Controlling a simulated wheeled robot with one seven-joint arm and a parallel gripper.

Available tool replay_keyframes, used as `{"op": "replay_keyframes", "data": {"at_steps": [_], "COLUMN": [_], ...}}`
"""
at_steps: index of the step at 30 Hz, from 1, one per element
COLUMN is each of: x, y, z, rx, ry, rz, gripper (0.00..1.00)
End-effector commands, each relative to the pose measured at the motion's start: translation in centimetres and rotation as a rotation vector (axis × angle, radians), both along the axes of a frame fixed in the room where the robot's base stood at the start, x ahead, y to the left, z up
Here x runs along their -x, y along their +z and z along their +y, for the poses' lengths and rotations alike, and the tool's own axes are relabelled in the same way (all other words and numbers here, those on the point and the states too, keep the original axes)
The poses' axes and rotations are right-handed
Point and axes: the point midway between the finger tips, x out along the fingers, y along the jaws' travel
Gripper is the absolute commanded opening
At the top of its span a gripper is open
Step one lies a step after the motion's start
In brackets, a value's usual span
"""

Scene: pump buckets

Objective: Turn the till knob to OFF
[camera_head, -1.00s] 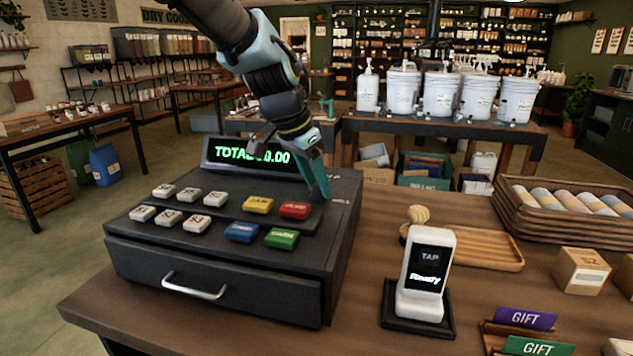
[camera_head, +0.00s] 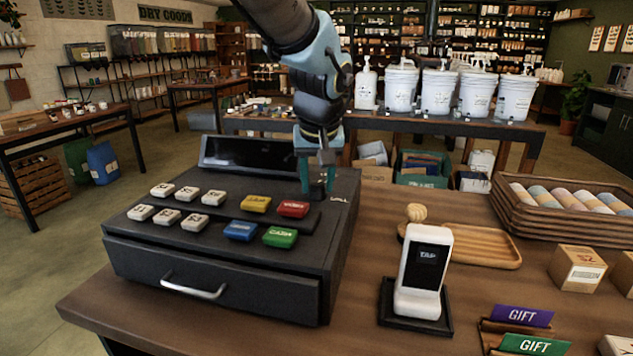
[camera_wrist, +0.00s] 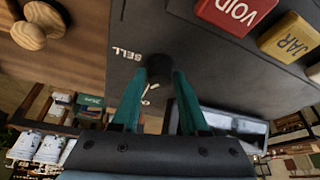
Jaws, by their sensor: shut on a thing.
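The black till (camera_head: 215,265) stands on the counter with white, yellow, red, blue and green keys on top. Its display (camera_head: 250,153) at the back is dark. My gripper (camera_head: 318,192) points down at the till's right rear, beside the red key. In the wrist view its teal fingers (camera_wrist: 158,85) are shut on the dark till knob (camera_wrist: 158,68), one on each side. The word SELL shows printed next to the knob. Another white marking between the fingers is partly hidden, and I cannot read it. The knob is hidden behind the fingers in the head view.
A card reader (camera_head: 424,270) stands on the counter right of the till. A wooden tray (camera_head: 475,248) and a crate of rolls (camera_head: 560,228) lie further right. White pump buckets (camera_head: 438,92) stand on a table behind. The space above the till's keys is clear.

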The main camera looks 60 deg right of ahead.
Motion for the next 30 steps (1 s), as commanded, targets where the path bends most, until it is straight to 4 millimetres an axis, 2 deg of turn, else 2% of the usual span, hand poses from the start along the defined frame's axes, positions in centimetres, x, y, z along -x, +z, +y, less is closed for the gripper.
{"op": "replay_keyframes", "data": {"at_steps": [15,30], "x": [0.23,0.21], "y": [-0.03,-0.06], "z": [-0.21,-0.22], "rx": [0.0,0.0], "ry": [0.394,0.506], "rz": [0.001,0.002], "gripper": [0.0,0.0]}}
